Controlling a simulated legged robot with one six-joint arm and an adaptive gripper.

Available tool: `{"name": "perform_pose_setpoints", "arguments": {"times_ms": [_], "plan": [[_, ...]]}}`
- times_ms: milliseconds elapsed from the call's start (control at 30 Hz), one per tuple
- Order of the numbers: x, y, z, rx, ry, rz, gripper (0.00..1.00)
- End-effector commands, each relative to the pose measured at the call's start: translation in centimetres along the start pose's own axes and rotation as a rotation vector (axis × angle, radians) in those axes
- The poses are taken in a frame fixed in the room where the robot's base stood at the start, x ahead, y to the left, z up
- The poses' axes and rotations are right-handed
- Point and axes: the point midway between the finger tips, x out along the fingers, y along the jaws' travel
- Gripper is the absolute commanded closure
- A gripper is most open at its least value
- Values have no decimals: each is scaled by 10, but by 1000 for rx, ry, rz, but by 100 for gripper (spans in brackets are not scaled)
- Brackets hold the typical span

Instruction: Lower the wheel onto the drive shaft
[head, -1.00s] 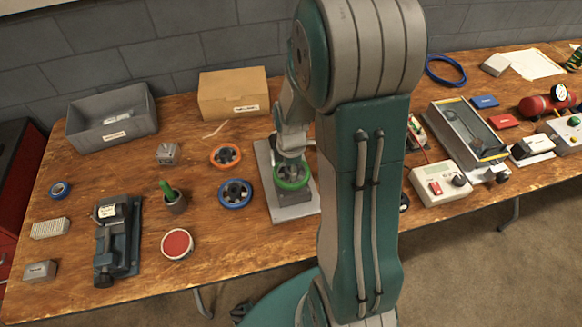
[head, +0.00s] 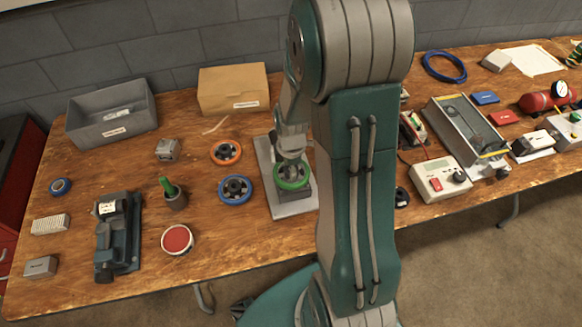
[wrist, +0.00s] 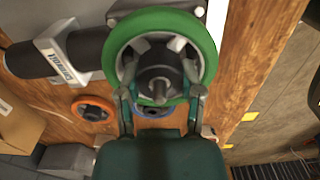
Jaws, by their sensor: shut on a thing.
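The green wheel (head: 292,176) is in my gripper (head: 291,154), above the grey drive block (head: 309,192) on a light grey base plate (head: 292,209). In the wrist view the wheel's green rim (wrist: 162,18) is between the two fingers of my gripper (wrist: 160,93), which are shut on it. A grey shaft-like pin (wrist: 158,90) shows inside the rim, near the dark hub. The frames do not show clearly whether the wheel is around the shaft or still above it. The wheel looks roughly level.
A blue wheel (head: 235,191) and an orange wheel (head: 226,152) lie left of the plate. A dark roller (wrist: 88,48) in a labelled bracket (wrist: 56,52) is beside the green wheel.

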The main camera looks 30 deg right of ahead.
Motion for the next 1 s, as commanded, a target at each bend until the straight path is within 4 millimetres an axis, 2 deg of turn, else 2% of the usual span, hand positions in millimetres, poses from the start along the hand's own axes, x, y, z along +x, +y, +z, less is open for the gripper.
{"name": "perform_pose_setpoints", "arguments": {"times_ms": [667, 700, 767, 800, 1000], "plan": [[3, 0, 0, 0, 0, -1, 100], [4, 0, 0, 0, 0, -1, 47], [4, 0, 0, 0, 0, 0, 20], [4, 0, 0, 0, 0, 0, 11], [3, 0, 0, 0, 0, 0, 11]]}}
